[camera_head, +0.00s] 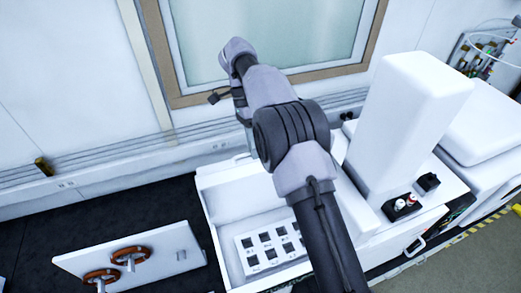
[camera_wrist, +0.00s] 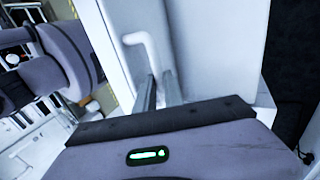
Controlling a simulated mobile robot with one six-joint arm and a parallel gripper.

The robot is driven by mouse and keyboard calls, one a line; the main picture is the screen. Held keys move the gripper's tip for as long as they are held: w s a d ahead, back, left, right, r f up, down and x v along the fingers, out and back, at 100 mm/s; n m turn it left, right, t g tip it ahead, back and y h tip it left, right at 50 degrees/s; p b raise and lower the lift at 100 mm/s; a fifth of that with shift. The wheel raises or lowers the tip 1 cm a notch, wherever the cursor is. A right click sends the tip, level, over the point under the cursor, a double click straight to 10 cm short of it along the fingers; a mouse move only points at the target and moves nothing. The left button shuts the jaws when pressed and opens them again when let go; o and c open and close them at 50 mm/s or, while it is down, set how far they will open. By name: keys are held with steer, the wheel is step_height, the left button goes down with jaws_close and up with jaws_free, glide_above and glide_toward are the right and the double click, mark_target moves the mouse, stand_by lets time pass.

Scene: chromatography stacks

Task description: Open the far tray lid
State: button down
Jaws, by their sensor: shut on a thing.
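A white open-topped tray (camera_head: 212,215) stands left of centre in the head view, with a panel of square dark slots (camera_head: 270,248) inside. In the wrist view a smooth white panel (camera_wrist: 215,50), which looks like the lid, carries a bent white handle (camera_wrist: 140,39). My gripper (camera_wrist: 158,88) is shut on this handle, with its two grey fingers at the handle's lower end. In the head view my arm reaches over the tray to its far side and hides the handle. How far the lid stands open is not clear.
A tall white block (camera_head: 405,115) stands close right of my arm, with small vials in a black holder (camera_head: 402,205) before it. A white board with brown-red rings (camera_head: 130,262) lies left on the dark bench. A framed window (camera_head: 265,35) is in the wall behind.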

steer(key=shift+f, duration=0.1)
stand_by(0.4)
steer(key=c, duration=1.5)
jaws_free()
steer(key=shift+o, duration=0.2)
steer(key=shift+w, duration=0.1)
